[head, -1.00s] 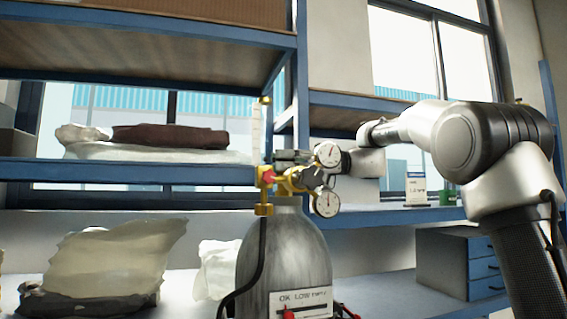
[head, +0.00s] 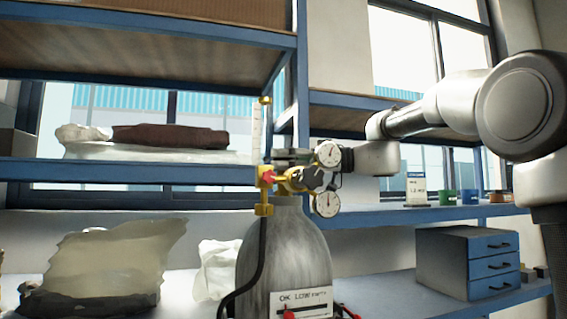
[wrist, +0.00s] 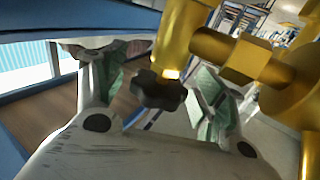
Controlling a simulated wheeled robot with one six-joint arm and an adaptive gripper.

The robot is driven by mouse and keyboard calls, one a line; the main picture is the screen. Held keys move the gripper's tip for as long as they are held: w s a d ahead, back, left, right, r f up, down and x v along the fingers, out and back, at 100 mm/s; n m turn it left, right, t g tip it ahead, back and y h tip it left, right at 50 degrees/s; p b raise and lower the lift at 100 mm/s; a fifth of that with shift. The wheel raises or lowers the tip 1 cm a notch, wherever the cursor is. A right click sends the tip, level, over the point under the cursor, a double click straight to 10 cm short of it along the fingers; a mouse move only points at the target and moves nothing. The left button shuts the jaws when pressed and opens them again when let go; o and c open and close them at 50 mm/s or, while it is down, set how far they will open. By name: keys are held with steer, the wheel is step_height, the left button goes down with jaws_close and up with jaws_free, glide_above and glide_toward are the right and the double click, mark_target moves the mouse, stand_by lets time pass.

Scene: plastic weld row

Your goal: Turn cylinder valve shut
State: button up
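A grey gas cylinder (head: 285,250) stands upright in the head view, with brass valve fittings (head: 264,209) and two round white gauges (head: 327,203) on top. A red knob (head: 268,175) is on the left of the fittings, and a dark knob (head: 313,179) is at their front. My gripper (head: 290,157) reaches in from the right at the top of the fittings, partly hidden by the upper gauge. In the wrist view, my gripper (wrist: 160,95) has its green-padded fingers apart. A black knob (wrist: 158,92) on a brass stem lies between them; contact is unclear.
Blue shelving (head: 130,173) stands behind, with wrapped bundles (head: 170,136) on it. A hose (head: 262,255) runs down the cylinder's left side. A blue drawer unit (head: 490,268) stands at right. Brass pipework (wrist: 265,65) is close to my right finger.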

steer(key=v, duration=0.7)
steer(key=shift+d, duration=0.25)
steer(key=shift+f, duration=0.1)
steer(key=w+f+g, duration=0.1)
steer(key=w+f, duration=0.1)
steer(key=w, duration=0.3)
steer(key=s+a+n+g, duration=0.1)
steer(key=a+g, duration=0.1)
steer(key=s+a+r+n+g, duration=0.1)
steer(key=a+n+g, duration=0.1)
steer(key=s+a+r+n+g, duration=0.1)
steer(key=a, duration=0.2)
steer(key=shift+s+a+r+g, duration=0.15)
steer(key=shift+r+g, duration=0.05)
steer(key=shift+g, duration=0.2)
